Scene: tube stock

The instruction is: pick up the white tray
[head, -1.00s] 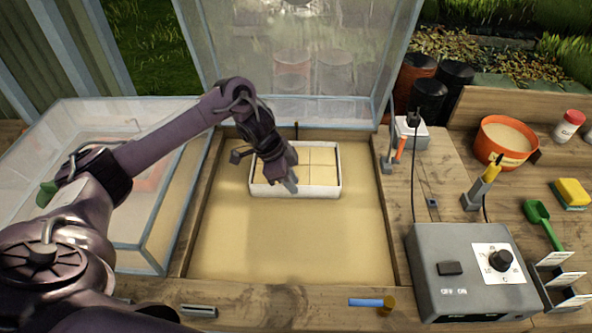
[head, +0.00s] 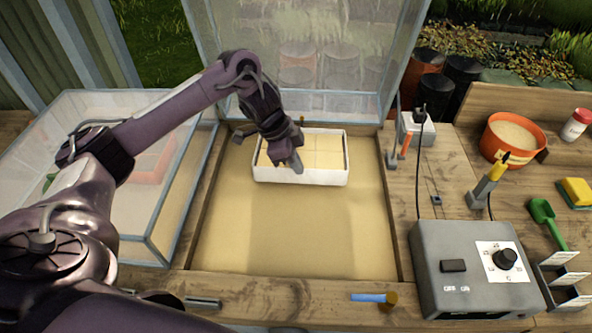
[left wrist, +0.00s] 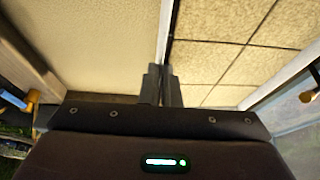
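The white tray (head: 318,177), filled with sand-coloured blocks in a grid, is at the back of the sand bed. In the left wrist view its thin wall (left wrist: 166,40) runs up from between my fingers, with the blocks to the right and bare sand to the left. My left gripper (head: 297,166) reaches down over the tray's front wall. In the left wrist view its fingers (left wrist: 161,86) are close together with the wall between them. I cannot clearly tell whether the tray is clear of the sand. My right gripper is not in view.
The sand bed (head: 300,235) is clear in front of the tray. A raised clear lid (head: 290,60) stands behind it, and a glazed box (head: 165,225) is at the left. A grey control box (head: 470,268) and an orange bowl (head: 512,136) stand on the right.

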